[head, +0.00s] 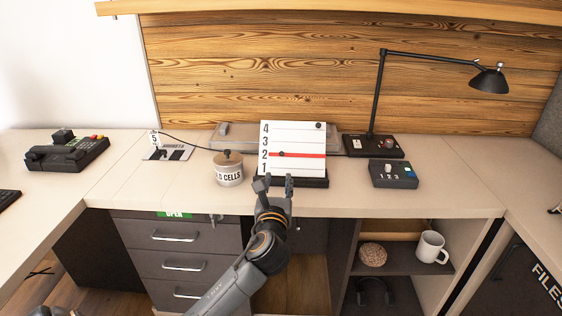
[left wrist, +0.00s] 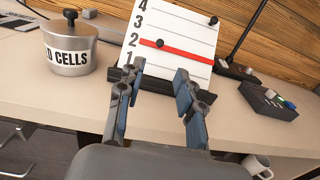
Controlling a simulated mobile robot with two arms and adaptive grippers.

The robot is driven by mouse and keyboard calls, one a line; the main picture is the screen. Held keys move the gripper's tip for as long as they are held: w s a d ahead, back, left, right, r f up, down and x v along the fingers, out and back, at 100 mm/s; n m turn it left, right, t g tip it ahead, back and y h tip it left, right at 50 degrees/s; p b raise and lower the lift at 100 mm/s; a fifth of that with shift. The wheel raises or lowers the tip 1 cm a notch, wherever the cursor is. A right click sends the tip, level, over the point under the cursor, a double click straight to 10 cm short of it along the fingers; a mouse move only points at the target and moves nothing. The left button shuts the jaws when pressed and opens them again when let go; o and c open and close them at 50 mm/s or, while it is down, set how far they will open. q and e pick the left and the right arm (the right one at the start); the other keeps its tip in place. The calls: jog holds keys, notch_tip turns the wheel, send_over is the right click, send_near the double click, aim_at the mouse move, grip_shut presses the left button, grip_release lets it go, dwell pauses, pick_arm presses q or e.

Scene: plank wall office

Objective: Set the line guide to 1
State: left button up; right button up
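The white board (head: 300,136) stands on a black base (head: 313,182) on the desk, with the numbers 4 to 1 down its left side. The line guide (head: 308,155) is a red bar across the board, level with the 2, with a dark knob (head: 281,154) near its left end. The guide also shows in the left wrist view (left wrist: 190,53). My left gripper (head: 274,184) is open and empty in front of the board's lower left part, below the guide. In the left wrist view its fingers (left wrist: 159,76) are spread apart.
A pot labelled "CELLS" (head: 229,170) stands just left of the board. Right of it are a small dark box with buttons (head: 394,174) and a black desk lamp (head: 376,100). A dark telephone-like device (head: 68,151) is at far left. The desk's front strip is mostly clear.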

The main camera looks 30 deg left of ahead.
aim_at(281, 154)
pick_arm(q)
jog(key=b+x, duration=0.1)
jog(key=x, duration=1)
jog(key=shift+b, duration=0.4)
jog(key=shift+w+a, duration=0.25)
jog(key=shift+w, duration=0.2)
pick_arm(e)
notch_tip(281, 154, up, 7)
jog(key=w, duration=0.1)
jog(key=shift+w+f, duration=0.2)
jog(key=shift+w, duration=0.2)
pick_arm(q)
grip_shut()
pick_arm(e)
jog(key=shift+a, duration=0.1)
